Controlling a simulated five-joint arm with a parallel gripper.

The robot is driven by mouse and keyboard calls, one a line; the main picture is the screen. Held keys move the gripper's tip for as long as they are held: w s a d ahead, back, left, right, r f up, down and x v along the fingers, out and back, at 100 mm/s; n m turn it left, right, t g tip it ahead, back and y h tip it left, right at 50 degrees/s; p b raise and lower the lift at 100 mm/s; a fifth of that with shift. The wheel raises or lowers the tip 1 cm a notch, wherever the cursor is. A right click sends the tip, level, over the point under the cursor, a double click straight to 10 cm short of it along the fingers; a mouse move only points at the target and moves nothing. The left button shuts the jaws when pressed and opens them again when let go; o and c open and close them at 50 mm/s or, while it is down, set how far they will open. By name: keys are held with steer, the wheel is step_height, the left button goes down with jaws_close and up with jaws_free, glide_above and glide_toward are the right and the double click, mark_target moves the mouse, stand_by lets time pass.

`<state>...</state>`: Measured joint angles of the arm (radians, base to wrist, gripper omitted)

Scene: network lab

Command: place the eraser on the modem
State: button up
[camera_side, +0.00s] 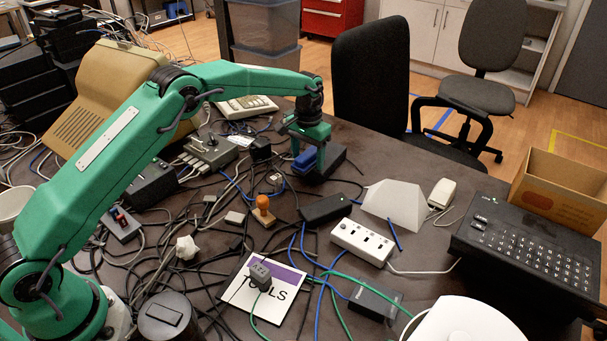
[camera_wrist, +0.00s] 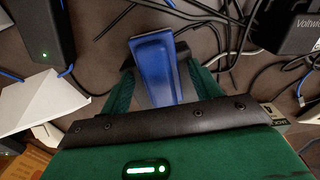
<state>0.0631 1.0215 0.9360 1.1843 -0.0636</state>
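The blue eraser (camera_wrist: 157,66) lies between the two dark green fingers of my gripper (camera_wrist: 160,82) in the wrist view. Dark strips run along both its sides, and I cannot tell whether the fingers touch it. In the side view the eraser (camera_side: 304,161) shows as a small blue patch below my gripper (camera_side: 303,150), in front of a dark box (camera_side: 328,160). A black box with a green light, which looks like the modem (camera_side: 327,208), lies flat on the table nearer the camera. It also shows at upper left in the wrist view (camera_wrist: 40,38).
A white angular block (camera_side: 394,203) and a white power strip (camera_side: 362,241) lie beside the black box. Cables cover much of the table. A wooden stamp (camera_side: 263,210), a black adapter (camera_side: 260,149) and a dark keypad unit (camera_side: 525,245) stand around.

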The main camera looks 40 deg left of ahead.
mark_target(308, 153)
steer(key=shift+r, duration=0.1)
step_height(308, 153, up, 12)
stand_by(0.9)
steer(key=shift+r, duration=0.15)
stand_by(0.3)
steer(key=s+a+r+t, duration=0.3)
steer(key=s+r, duration=1.2)
steer(key=s, duration=0.3)
steer(key=s+f+t, duration=0.1)
steer(key=s+f, duration=0.2)
steer(key=s, duration=0.8)
steer(key=s+a+f+t, duration=0.1)
steer(key=s+f, duration=0.2)
steer(key=s, duration=0.8)
steer(key=shift+s+f+t, duration=0.3)
